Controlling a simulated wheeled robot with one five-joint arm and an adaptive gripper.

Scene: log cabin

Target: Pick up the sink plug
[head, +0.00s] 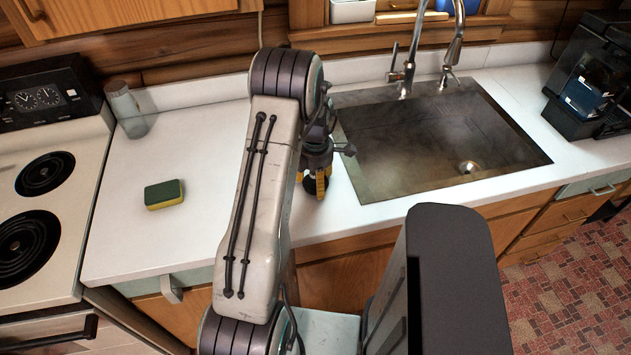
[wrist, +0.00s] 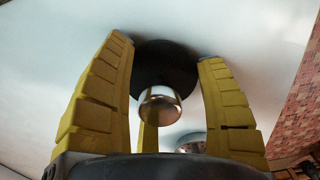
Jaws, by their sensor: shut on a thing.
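The sink plug (wrist: 168,70) is a black disc with a shiny metal knob. In the wrist view it sits between the yellow fingers of my gripper (wrist: 165,50), against the white countertop. My gripper (head: 316,184) is shut on the plug, pointing down at the counter just left of the sink. In the head view the plug shows only as a dark shape under the fingertips, partly hidden by them. I cannot tell whether it touches the counter or is slightly above it.
The metal sink (head: 400,180) with a tall faucet (head: 455,50) is to the right. A yellow-green sponge (head: 164,194) and a clear cup (head: 128,108) are on the counter at left, beside the stove (head: 60,200). A black coffee machine (head: 595,80) stands far right. A rounded metal object (wrist: 191,142) shows near the gripper.

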